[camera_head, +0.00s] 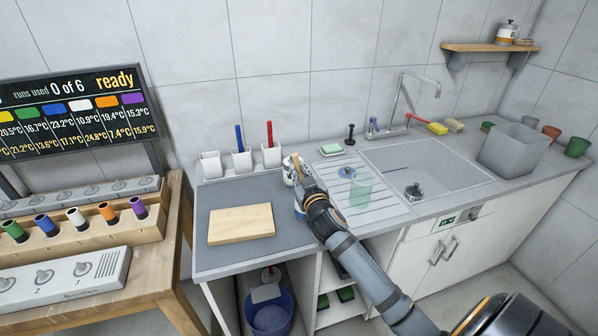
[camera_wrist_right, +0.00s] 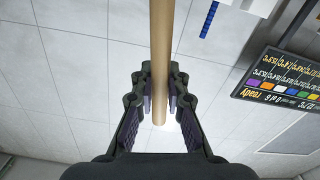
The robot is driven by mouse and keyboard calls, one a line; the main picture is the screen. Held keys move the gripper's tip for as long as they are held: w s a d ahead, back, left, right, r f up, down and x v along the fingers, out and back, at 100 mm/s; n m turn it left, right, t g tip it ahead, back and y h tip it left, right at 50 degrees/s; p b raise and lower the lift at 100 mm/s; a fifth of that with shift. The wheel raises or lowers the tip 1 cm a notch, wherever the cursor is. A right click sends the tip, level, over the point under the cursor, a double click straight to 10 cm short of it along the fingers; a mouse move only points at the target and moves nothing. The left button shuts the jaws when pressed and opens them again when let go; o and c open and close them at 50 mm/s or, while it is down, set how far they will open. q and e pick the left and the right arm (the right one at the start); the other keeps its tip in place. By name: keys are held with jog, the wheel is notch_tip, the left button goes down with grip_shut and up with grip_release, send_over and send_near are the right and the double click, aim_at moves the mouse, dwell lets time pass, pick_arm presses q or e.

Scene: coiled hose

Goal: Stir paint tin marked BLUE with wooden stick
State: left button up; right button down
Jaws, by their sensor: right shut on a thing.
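My right gripper (camera_head: 306,190) is at the back of the grey worktop, right of the cutting board. It is shut on a wooden stick (camera_head: 296,163), whose top end sticks up above the fingers. In the right wrist view the stick (camera_wrist_right: 161,50) runs upright between the two fingers (camera_wrist_right: 158,95). A tin with some blue on it (camera_head: 299,212) is partly visible under and behind the gripper; its marking and the stick's lower end are hidden. A pale metal container (camera_head: 288,178) shows just behind the gripper. My left gripper is not in view.
A wooden board (camera_head: 241,224) lies to the left. White cups (camera_head: 211,165) line the wall, two with blue and red sticks. A greenish glass (camera_head: 361,189) stands on the drainer (camera_head: 385,212) beside my arm. The sink (camera_head: 430,175) and grey bin (camera_head: 513,150) are further right.

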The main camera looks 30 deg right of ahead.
aim_at(293, 155)
jog(key=shift+w+a+r+p, duration=0.1)
jog(key=shift+a+r+p, duration=0.15)
jog(key=shift+r+p, duration=1.1)
jog(key=shift+w+a+r+p, duration=0.1)
jog(key=shift+a+r+p, duration=0.2)
jog(key=shift+r+p, duration=1)
jog(key=shift+a+r+p, duration=0.25)
jog(key=shift+r+p, duration=0.7)
jog(key=shift+r, duration=0.75)
notch_tip(293, 155, up, 5)
jog(key=p, duration=0.4)
jog(key=shift+r, duration=0.1)
